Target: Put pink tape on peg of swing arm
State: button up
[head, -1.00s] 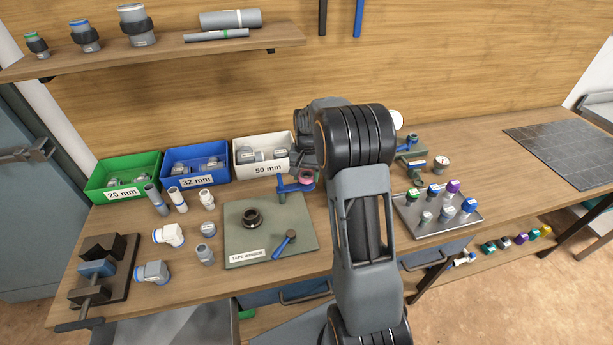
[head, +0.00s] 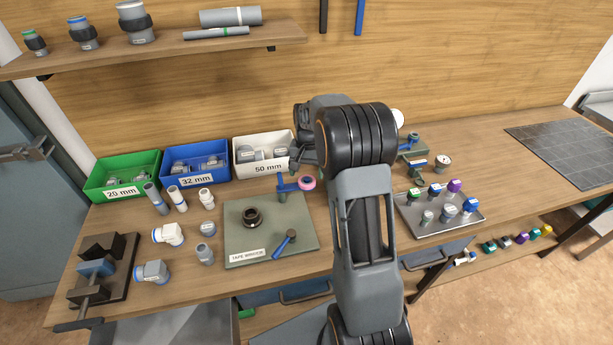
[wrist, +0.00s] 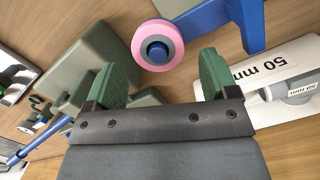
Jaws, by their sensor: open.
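The pink tape (head: 307,183) is a pink ring with a grey core at the end of the blue swing arm (head: 288,187). In the wrist view the tape (wrist: 139,42) sits around the blue peg (wrist: 157,51) of the swing arm (wrist: 232,22), whose round end shows through the core. My gripper (wrist: 157,78) is open and empty. Its green fingers stand apart on either side, short of the tape, with a visible gap to it. In the head view my own arm mostly hides the gripper.
The green mat (head: 238,218) holds a dark ring fitting (head: 252,217) and a blue-handled tool (head: 285,241). The white 50 mm bin (head: 263,168) stands close behind the swing arm. A tray of coloured fittings (head: 466,224) is to the right. Loose fittings lie left of the mat.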

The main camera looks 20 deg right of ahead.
aim_at(307, 176)
notch_tip(307, 176, up, 9)
jog(key=s+a+r+n+t, duration=0.3)
jog(key=s+a+r, duration=0.3)
jog(key=s, duration=0.4)
jog(key=s+a+f+n+t, duration=0.1)
jog(key=s+a+f+n, duration=0.1)
jog(key=s, duration=0.3)
jog(key=s+a+f+n+t, duration=0.1)
jog(key=s+a+f, duration=0.1)
jog(key=s, duration=0.4)
jog(key=shift+a+n+h, duration=0.25)
jog(key=shift+n+h, duration=0.15)
